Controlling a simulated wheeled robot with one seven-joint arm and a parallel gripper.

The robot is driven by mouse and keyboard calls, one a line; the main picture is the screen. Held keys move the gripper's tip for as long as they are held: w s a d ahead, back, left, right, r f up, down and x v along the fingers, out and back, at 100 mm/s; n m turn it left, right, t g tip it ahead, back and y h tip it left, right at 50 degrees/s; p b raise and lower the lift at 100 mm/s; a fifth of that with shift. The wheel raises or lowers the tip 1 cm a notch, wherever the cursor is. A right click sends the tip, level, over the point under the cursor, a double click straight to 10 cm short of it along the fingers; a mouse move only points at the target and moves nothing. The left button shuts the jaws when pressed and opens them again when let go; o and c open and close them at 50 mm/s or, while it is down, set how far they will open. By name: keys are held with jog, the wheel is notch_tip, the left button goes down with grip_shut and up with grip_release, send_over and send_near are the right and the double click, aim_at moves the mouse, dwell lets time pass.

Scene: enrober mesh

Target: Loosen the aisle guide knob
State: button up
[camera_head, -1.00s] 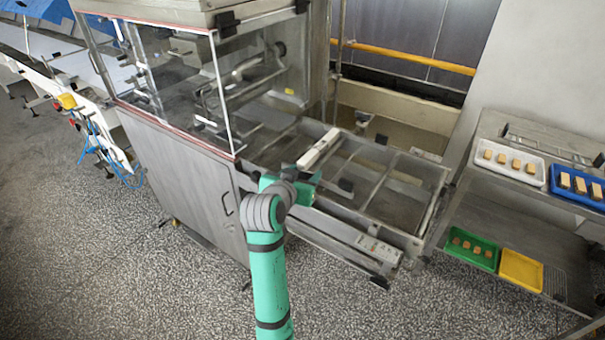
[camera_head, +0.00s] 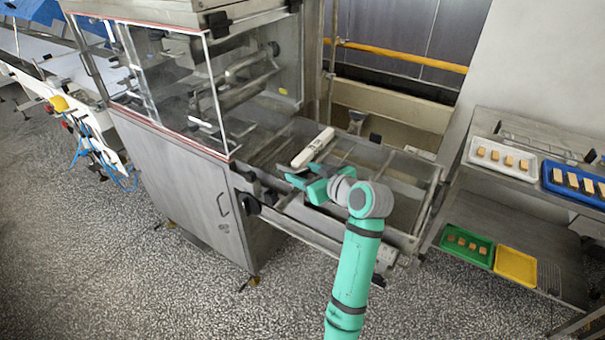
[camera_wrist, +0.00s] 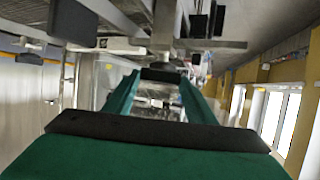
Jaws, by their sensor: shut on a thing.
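My green gripper (camera_head: 294,177) is at the left part of the near side of the open metal frame, close to the machine housing. In the wrist view its two fingers (camera_wrist: 162,82) reach forward and are shut on a small dark piece, which I take to be the aisle guide knob (camera_wrist: 163,75). In the head view the knob cannot be made out, as my gripper covers that spot. A pale bar (camera_head: 312,148) lies just behind the gripper over the frame.
The metal machine with clear panels (camera_head: 165,85) stands at left of the gripper. The open frame (camera_head: 405,235) extends right. A rack with a white tray (camera_head: 480,162), a blue tray (camera_head: 553,186), a green tray (camera_head: 446,247) and a yellow tray (camera_head: 515,266) is at right. The foreground floor is clear.

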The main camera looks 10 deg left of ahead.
jog(key=n+g+y, duration=0.2)
jog(key=n+g, duration=0.1)
jog(key=shift+w+d+n, duration=0.2)
jog(key=shift+w+n, duration=0.1)
jog(key=shift+n+g+y, duration=0.3)
jog(key=shift+n+g, duration=0.1)
jog(key=shift+g, duration=0.3)
jog(key=shift+f, duration=0.1)
jog(key=o, duration=1)
jog(key=shift+o, duration=0.2)
jog(key=v, duration=1)
jog(key=shift+d, duration=0.35)
